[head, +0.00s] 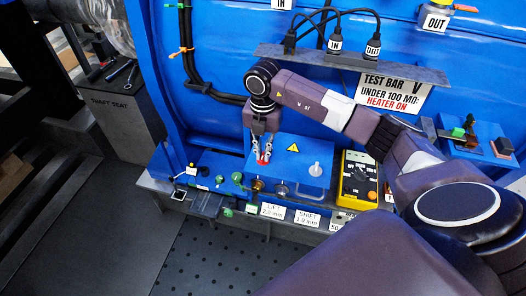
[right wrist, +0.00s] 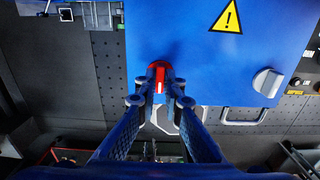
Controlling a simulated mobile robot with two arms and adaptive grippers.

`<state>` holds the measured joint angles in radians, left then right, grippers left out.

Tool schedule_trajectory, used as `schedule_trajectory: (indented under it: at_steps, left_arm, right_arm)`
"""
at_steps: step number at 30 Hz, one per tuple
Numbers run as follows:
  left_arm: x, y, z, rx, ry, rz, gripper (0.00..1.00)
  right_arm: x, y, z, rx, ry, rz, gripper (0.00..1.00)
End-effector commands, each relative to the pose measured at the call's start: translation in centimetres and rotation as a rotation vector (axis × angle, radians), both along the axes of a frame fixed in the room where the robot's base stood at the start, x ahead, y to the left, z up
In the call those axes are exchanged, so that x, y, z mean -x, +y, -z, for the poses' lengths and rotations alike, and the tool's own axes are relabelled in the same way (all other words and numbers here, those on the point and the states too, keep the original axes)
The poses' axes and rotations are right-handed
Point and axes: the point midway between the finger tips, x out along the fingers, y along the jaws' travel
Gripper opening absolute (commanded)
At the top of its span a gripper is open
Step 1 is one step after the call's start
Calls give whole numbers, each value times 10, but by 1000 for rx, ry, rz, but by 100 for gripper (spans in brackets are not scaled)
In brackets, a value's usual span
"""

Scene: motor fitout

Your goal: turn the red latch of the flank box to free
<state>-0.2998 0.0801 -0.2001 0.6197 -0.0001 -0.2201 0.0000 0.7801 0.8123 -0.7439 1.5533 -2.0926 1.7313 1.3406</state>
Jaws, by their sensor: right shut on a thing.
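The flank box (head: 290,153) is a blue box with a yellow warning triangle on its top, on the ledge in front of the big blue housing. It also shows in the right wrist view (right wrist: 196,62). The red latch (right wrist: 158,72) sits at the box's edge, with a white mark pointing down in the right wrist view. In the head view the red latch (head: 264,158) shows only as a small spot below the fingers. My right gripper (head: 262,152) is shut on the red latch, one finger on each side. My left gripper is not in view.
A grey knob (head: 315,169) stands on the same box, right of the latch. A yellow meter (head: 357,180) stands to the box's right. Several small coloured fittings (head: 238,178) line the ledge to its left. A grey bar (head: 350,65) with cables runs above my forearm.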

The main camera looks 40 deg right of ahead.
Motion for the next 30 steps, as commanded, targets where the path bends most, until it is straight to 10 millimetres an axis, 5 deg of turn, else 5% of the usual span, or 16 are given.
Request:
schedule_trajectory:
  at_steps: [14, 30]
  left_arm:
    - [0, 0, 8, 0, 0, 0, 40]
    - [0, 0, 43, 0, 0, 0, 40]
  right_arm:
    - [-1, 0, 1, 1, -2, -78, 0]
    - [-1, -1, 2, 2, -4, -537, 0]
